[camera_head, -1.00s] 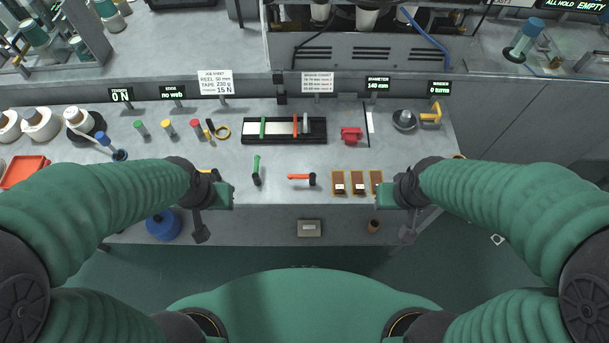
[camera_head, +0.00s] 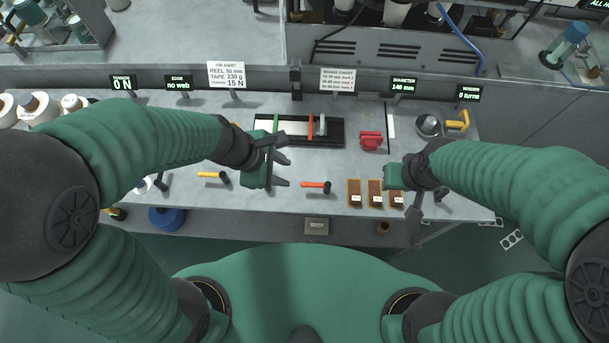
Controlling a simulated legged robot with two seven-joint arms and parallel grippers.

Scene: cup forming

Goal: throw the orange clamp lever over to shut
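An orange-handled lever (camera_head: 313,185) lies near the bench's front edge, its handle pointing left from a black end. A second orange bar (camera_head: 310,126) crosses the black fixture (camera_head: 343,132) behind it, beside a grey bar and a green bar (camera_head: 276,124). I cannot tell from the view which one is the clamp lever. My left gripper (camera_head: 287,172) is open and empty, fingers pointing right, just left of the orange-handled lever and apart from it. It hides part of the bench. My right gripper (camera_head: 418,203) hangs over the front right; its finger gap is unclear.
A yellow-handled lever (camera_head: 211,175) lies left of my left gripper. Several brown blocks (camera_head: 375,198) stand right of the orange-handled lever, near my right gripper. A red block (camera_head: 371,140) sits right of the fixture. Small signs line the bench's back.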

